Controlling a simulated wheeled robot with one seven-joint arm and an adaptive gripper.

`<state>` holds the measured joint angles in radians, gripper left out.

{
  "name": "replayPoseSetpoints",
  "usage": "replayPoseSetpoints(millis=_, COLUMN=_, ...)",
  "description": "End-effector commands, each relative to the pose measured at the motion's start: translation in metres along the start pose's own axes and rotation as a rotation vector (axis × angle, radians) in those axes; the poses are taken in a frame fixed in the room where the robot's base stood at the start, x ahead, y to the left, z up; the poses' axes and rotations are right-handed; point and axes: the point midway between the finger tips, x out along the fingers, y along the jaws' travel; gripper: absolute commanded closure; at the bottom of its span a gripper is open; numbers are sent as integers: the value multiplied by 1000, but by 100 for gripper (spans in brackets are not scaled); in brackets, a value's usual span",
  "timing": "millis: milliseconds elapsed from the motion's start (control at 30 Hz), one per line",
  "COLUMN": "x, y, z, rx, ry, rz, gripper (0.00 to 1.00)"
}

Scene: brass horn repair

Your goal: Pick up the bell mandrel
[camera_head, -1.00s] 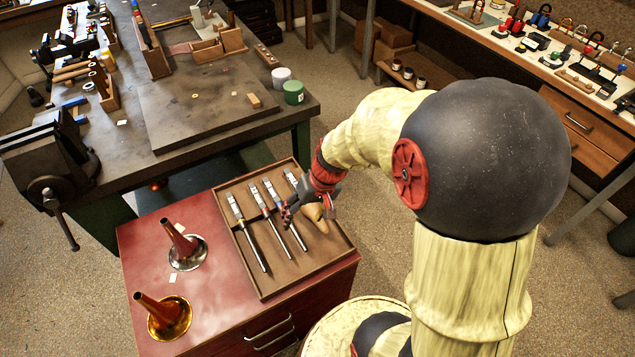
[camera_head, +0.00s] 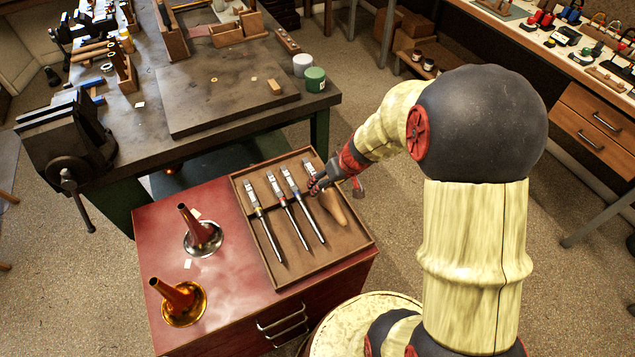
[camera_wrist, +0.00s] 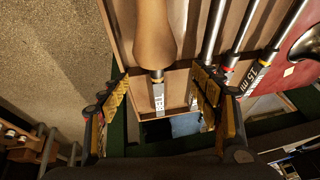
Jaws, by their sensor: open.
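The bell mandrel, a tan tapered body (camera_head: 334,207), lies at the right side of a shallow brown tray (camera_head: 283,275). In the wrist view its tan body (camera_wrist: 154,38) narrows to a metal shank with a partly readable label starting "BEL". My gripper (camera_head: 319,183) is over the label end of the mandrel. In the wrist view my gripper (camera_wrist: 160,92) is open, with one yellow-padded finger on each side of the shank and a visible gap to each. I cannot tell its height above the shank.
Several slim steel rods (camera_head: 262,222) lie left of the mandrel in the tray, the nearest close to one finger. Two brass-and-silver bells (camera_head: 202,238) (camera_head: 184,303) stand on the red cabinet (camera_head: 235,250). The dark workbench (camera_head: 220,90) is behind.

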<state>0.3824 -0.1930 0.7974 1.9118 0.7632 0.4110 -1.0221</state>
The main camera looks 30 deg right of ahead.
Motion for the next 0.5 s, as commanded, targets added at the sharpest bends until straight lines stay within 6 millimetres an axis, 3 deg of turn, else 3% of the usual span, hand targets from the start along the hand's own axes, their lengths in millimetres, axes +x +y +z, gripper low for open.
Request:
replayPoseSetpoints(millis=300, x=44, y=6, z=2, rx=0, ry=-3, rz=-2, gripper=36)
replayPoseSetpoints(millis=500, x=47, y=6, z=0, rx=0, ry=0, rz=0, gripper=36)
